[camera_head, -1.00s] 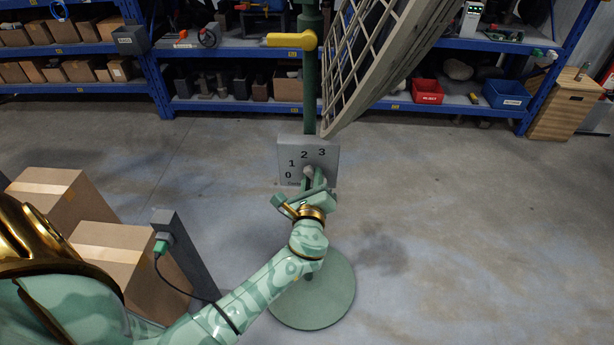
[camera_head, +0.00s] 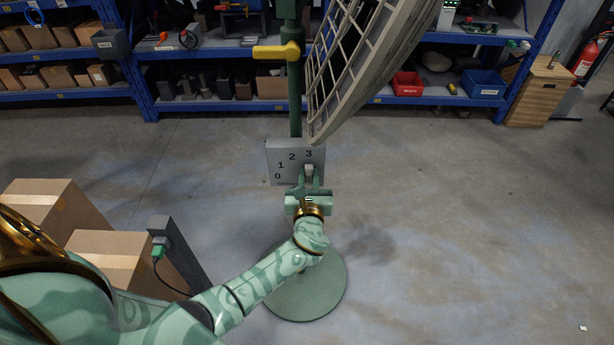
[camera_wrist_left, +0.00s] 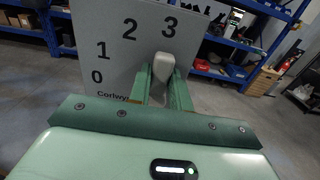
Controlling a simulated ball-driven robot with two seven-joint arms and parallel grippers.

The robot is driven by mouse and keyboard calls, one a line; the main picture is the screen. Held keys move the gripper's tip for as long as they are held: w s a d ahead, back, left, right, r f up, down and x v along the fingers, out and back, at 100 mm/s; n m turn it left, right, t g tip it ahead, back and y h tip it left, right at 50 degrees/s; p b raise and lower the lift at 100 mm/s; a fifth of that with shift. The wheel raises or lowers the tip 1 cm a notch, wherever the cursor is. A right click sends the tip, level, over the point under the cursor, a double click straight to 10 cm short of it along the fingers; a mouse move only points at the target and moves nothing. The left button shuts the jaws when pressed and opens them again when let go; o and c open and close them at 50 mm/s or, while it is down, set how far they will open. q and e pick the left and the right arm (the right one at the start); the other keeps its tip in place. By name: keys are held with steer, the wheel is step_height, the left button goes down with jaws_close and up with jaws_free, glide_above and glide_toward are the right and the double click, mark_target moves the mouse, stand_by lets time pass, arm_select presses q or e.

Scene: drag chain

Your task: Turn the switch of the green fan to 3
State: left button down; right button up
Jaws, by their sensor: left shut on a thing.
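The green fan has a green pole (camera_head: 295,105), a round green base (camera_head: 305,288) and a beige grille head (camera_head: 360,60). A grey switch box (camera_head: 283,158) on the pole carries the numbers 0, 1, 2 and 3. My left gripper (camera_head: 308,180) is at the box's lower right. In the left wrist view the gripper (camera_wrist_left: 163,88) is shut on a grey switch knob (camera_wrist_left: 163,66), with one finger on each side. The knob's tip points up, just below the 3 and to the right of the 2. My right gripper is out of view.
Cardboard boxes (camera_head: 110,262) and a dark post (camera_head: 180,255) with a green plug and black cable stand at the left. Blue shelves (camera_head: 215,103) with bins line the back. A wooden cabinet (camera_head: 540,95) stands at the back right. The floor at right is mostly clear.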

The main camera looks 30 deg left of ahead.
arm_select(q)
steer(key=shift+f, duration=0.2)
steer(key=c, duration=1.5)
jaws_free()
steer(key=shift+o, duration=1.1)
steer(key=shift+r, duration=0.1)
steer(key=p+v, duration=0.2)
steer(key=v, duration=1.4)
steer(key=shift+s, duration=0.2)
